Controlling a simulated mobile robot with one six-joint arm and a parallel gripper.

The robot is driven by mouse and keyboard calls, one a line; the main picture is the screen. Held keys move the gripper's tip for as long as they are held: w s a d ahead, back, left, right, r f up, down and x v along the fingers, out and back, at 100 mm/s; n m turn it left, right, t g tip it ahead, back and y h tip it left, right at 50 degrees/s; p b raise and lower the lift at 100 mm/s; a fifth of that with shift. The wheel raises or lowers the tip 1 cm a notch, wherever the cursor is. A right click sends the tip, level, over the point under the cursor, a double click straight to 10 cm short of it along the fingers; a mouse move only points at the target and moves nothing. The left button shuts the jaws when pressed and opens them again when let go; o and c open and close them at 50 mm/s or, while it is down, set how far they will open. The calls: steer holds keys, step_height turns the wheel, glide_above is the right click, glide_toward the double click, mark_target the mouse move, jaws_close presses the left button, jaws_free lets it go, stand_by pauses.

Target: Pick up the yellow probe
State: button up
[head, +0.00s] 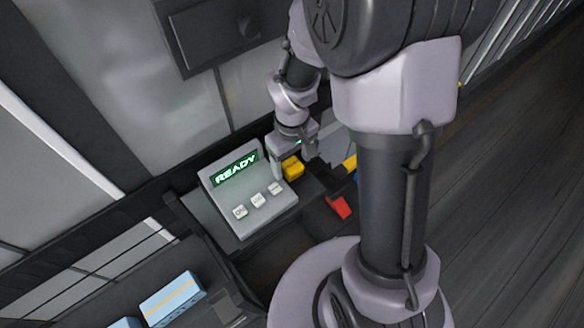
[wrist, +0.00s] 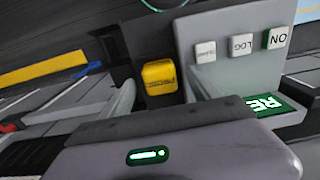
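The yellow probe (head: 293,168) shows as a small yellow block with dark marks, just right of the grey console (head: 247,190) with the green READY display. In the wrist view the probe (wrist: 159,77) sits in front of a dark surface, between my two fingers. My gripper (head: 293,158) is above the probe and points down at it. In the wrist view my gripper (wrist: 161,88) is open, with a gap on each side of the probe. The probe's lower part is hidden or dark, and I cannot tell how far below the fingertips it is.
The console has three white buttons (head: 258,200) close to my left finger. A red object (head: 339,207) lies to the right, near a yellow strip (head: 350,162). A light blue box (head: 172,299) with an orange stripe is at lower left. Open floor (head: 510,200) lies right.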

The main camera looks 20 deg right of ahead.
jaws_close()
